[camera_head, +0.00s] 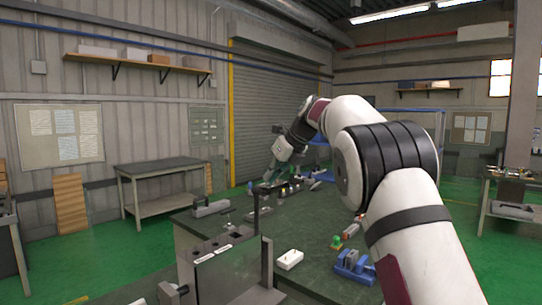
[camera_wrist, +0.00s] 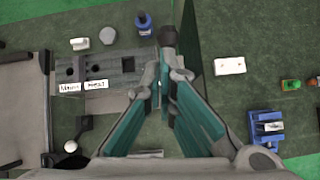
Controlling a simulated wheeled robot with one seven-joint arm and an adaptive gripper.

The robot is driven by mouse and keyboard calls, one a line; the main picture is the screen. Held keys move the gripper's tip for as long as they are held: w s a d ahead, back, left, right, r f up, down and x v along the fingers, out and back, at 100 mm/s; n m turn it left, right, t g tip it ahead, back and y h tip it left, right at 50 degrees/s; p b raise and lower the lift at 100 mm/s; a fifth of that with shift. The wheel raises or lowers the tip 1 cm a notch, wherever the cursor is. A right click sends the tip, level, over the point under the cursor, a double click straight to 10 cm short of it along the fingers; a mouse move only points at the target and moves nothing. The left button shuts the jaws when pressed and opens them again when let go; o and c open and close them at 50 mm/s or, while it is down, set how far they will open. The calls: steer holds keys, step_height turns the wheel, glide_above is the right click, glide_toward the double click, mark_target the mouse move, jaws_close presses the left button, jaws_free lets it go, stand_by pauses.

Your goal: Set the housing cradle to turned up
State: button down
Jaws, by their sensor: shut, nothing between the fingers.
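In the head view, a grey fixture (camera_head: 228,272) stands at the near left of the bench, with a labelled top and upright plates. I cannot tell for certain which part is the housing cradle or how it is turned. The wrist view shows the fixture's grey block (camera_wrist: 122,66), with dark openings and two small white labels. My gripper (camera_wrist: 164,78) is shut and empty, its teal fingers beside the block's right end. A dark round-ended part (camera_wrist: 168,37) shows just beyond the fingertips; contact is unclear. In the head view my gripper is small and hard to make out.
A white box (camera_head: 290,260) and a blue clamp-like fixture (camera_head: 354,266) lie to the right on the green bench top. A ball-ended lever (camera_wrist: 70,146) shows at the lower left. Several small parts stand beyond the block, including a blue one (camera_wrist: 143,23).

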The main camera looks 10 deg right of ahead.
step_height(320, 180, up, 6)
steer(key=shift+s+r, duration=0.25)
steer(key=shift+s, duration=0.1)
steer(key=shift+s+d+r, duration=0.1)
stand_by(0.3)
steer(key=s+n+h, duration=0.2)
steer(key=s+n, duration=1.3)
steer(key=s, duration=1)
steer(key=s+f+n+g+h, duration=0.1)
steer(key=s+f+n, duration=0.6)
steer(key=s, duration=0.5)
steer(key=s+f+n+h, duration=0.1)
steer(key=s+f+n, duration=0.7)
steer(key=s+f, duration=0.4)
steer(key=shift+s+g+h, duration=0.3)
steer(key=shift+s+g, duration=0.1)
steer(key=shift+s, duration=0.4)
